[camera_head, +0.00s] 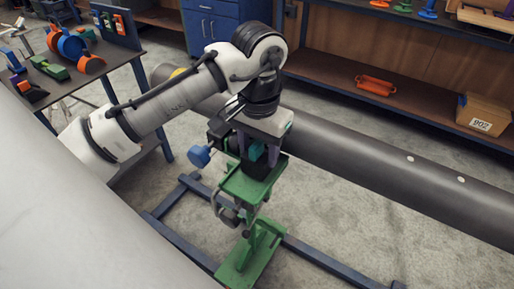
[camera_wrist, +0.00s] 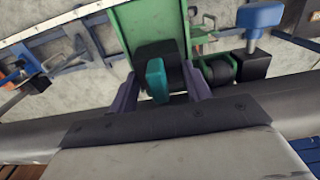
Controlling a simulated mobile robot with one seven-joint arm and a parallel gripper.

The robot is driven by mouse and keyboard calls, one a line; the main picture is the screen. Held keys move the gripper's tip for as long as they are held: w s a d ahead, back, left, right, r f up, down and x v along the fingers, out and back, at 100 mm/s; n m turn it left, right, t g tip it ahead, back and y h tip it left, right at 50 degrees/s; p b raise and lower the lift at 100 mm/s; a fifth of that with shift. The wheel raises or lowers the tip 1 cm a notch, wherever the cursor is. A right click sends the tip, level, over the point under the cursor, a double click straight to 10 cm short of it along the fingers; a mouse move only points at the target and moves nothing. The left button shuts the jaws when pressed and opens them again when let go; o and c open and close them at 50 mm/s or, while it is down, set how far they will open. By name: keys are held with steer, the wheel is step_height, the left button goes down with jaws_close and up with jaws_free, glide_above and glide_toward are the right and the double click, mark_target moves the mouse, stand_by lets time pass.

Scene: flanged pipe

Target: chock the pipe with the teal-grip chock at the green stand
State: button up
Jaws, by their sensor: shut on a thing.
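The long dark grey pipe (camera_head: 400,165) runs across the head view and passes behind my gripper; it also shows in the wrist view (camera_wrist: 35,145). The green stand (camera_head: 245,187) is below my gripper, its green plate also showing in the wrist view (camera_wrist: 133,30). My gripper (camera_head: 257,160) points down above the stand, beside the pipe. In the wrist view my gripper (camera_wrist: 160,82) has its purple fingers on both sides of the teal-grip chock (camera_wrist: 156,77), shut on its teal grip. The chock's dark body is partly hidden; I cannot tell whether it touches the pipe or the plate.
A blue knob (camera_head: 199,157) sticks out at the left of the stand. Blue floor rails (camera_head: 325,262) lie around its base. A workbench (camera_head: 125,50) with coloured parts stands at the upper left. Shelves with an orange handle (camera_head: 375,84) and a box (camera_head: 482,116) stand behind the pipe.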

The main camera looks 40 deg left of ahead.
steer(key=shift+w, duration=0.6)
steer(key=o, duration=1.2)
steer(key=shift+c, duration=0.2)
steer(key=shift+s+r+p, duration=0.25)
steer(key=shift+r+p, duration=1.5)
steer(key=shift+p, duration=0.05)
steer(key=shift+s+r+p, duration=0.2)
steer(key=shift+r+p, duration=1.55)
steer(key=shift+f, duration=0.1)
